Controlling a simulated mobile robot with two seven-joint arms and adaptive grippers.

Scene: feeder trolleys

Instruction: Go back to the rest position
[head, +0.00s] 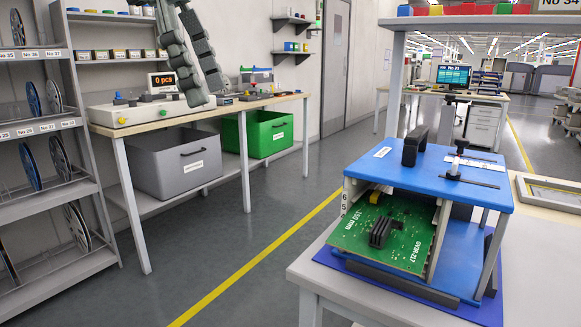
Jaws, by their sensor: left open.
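My left gripper (206,90) hangs into the top left of the head view, with its dark grey segmented fingers pointing down. It is open, and nothing shows between its fingers. In the picture it overlaps the workbench (240,103) and the counter device reading "0 pcs" (163,81); I cannot tell how far it is from them. My right gripper is not in view.
A blue-topped fixture (430,168) holding a green circuit board (350,243) stands on a white table (325,270) at the right. A shelf rack (60,55) with reels is at the left. Grey (178,170) and green (262,135) bins sit under the bench. The central floor (200,270) is clear.

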